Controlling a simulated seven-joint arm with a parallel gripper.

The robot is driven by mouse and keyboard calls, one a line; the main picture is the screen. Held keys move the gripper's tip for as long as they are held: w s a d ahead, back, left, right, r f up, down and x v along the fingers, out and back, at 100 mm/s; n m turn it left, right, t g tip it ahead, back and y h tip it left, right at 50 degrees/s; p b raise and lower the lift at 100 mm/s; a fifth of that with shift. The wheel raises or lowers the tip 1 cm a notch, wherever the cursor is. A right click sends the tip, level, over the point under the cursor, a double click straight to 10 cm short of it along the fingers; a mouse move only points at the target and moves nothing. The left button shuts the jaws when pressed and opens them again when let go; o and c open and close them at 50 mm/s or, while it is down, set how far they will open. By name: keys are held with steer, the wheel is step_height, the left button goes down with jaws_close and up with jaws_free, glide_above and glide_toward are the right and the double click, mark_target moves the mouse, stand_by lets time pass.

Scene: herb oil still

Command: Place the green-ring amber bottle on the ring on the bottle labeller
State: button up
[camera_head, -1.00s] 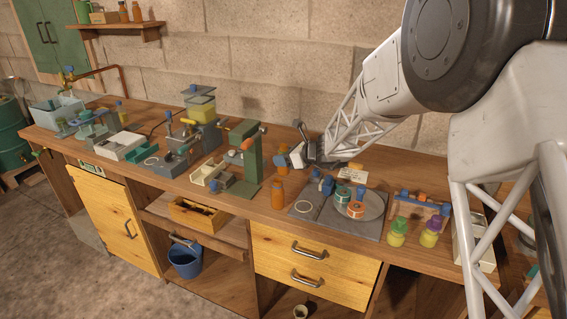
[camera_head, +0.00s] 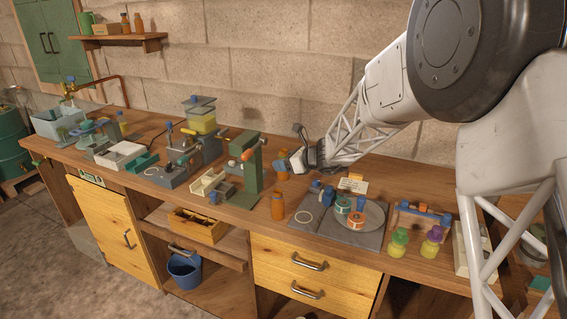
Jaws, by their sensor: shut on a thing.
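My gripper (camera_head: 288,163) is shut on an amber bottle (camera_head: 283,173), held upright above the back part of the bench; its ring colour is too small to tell. A second amber bottle (camera_head: 278,207) stands on the bench in front of it, left of the labeller; I see no clear green ring on it. The bottle labeller (camera_head: 330,233) is a dark grey plate with a pale ring (camera_head: 304,217) at its left. The ring is empty and lies in front and to the right of the held bottle.
Label rolls (camera_head: 356,219) and blue parts stand on the labeller right of the ring. A green press (camera_head: 252,165) stands left of the held bottle. A small card (camera_head: 353,186) stands behind the labeller. Green- and purple-topped jars (camera_head: 398,242) stand at the right.

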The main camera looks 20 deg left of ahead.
steer(key=shift+d, duration=0.1)
stand_by(0.3)
steer(key=shift+s+d, duration=0.35)
steer(key=shift+d, duration=0.1)
steer(key=s+d+f, duration=0.2)
steer(key=s+d, duration=0.6)
steer(key=s, duration=0.1)
steer(key=s+d+f+n+g, duration=0.1)
steer(key=s+d, duration=0.8)
steer(key=shift+s+d+f, duration=0.2)
steer(key=shift+s+f, duration=0.15)
steer(key=shift+s, duration=0.05)
steer(key=w+a+f, duration=0.1)
steer(key=w+a, duration=0.7)
steer(key=w, duration=0.5)
steer(key=shift+w+a+f, duration=0.25)
steer(key=shift+a, duration=0.05)
steer(key=shift+f, duration=1.75)
